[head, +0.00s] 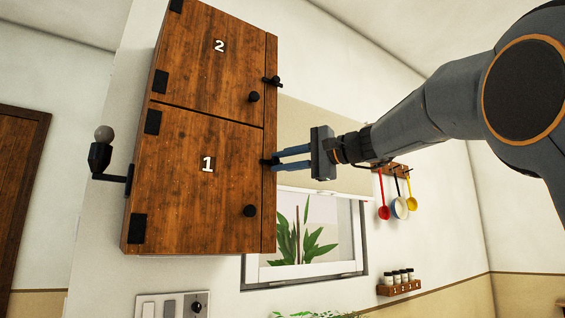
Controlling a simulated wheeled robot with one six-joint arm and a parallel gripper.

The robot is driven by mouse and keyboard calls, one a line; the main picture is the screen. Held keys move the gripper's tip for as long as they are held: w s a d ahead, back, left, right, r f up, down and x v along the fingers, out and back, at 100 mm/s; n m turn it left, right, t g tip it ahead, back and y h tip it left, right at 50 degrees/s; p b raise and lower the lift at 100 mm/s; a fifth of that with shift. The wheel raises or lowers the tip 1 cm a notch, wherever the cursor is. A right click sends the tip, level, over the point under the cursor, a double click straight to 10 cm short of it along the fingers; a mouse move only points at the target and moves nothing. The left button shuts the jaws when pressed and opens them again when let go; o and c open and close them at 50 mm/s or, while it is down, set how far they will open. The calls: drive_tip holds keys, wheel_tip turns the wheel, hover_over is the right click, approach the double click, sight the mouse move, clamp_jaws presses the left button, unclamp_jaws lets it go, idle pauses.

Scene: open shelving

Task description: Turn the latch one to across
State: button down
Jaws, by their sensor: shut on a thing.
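The wooden cabinet has two doors. The lower door, marked 1 (190,190), and the upper door, marked 2 (205,60), are both closed. The dark latch one (266,162) sits at the right edge of the lower door. My gripper (275,160) reaches in from the right, its blue fingers shut on latch one. The fingertips cover much of this latch, so I cannot tell its exact angle. The dark latch two (272,81) is on the frame beside the upper door, clear of my gripper.
Round dark knobs are on the lower door (250,211) and upper door (254,97). A wall lamp (101,155) is left of the cabinet. A window (310,235), hanging utensils (398,207) and a spice rack (399,287) are behind. Switches (172,306) are below.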

drive_tip(key=c, duration=1.6)
unclamp_jaws()
drive_tip(key=shift+b+v, duration=0.9)
drive_tip(key=shift+v, duration=3.1)
drive_tip(key=shift+w+f, duration=0.1)
drive_tip(key=s+d+f+g+h+p, duration=0.15)
drive_tip(key=f+h, duration=0.25)
drive_tip(key=f, duration=1.6)
drive_tip(key=s+d+f+g+h+p, duration=0.1)
drive_tip(key=s+d+f+g+h, duration=0.2)
drive_tip(key=f, duration=1.7)
drive_tip(key=s+d+f+n+g+h, duration=0.1)
drive_tip(key=s+d+f+n+h, duration=0.1)
drive_tip(key=s+f, duration=0.6)
drive_tip(key=s+d+f+n+g+h+p, duration=0.1)
drive_tip(key=s+d+f+n+g+h, duration=0.1)
drive_tip(key=s+f, duration=0.6)
drive_tip(key=s+d+f+n+g+h+p, duration=0.1)
drive_tip(key=s+d+f+n+g+h, duration=0.1)
drive_tip(key=s+f, duration=0.7)
drive_tip(key=shift+d+f+n+h, duration=0.15)
drive_tip(key=shift+d+h, duration=0.3)
drive_tip(key=shift+h, duration=0.05)
drive_tip(key=shift+d+f+n+h, duration=0.15)
drive_tip(key=shift+d+f+h, duration=0.05)
drive_tip(key=shift+d+h, duration=0.3)
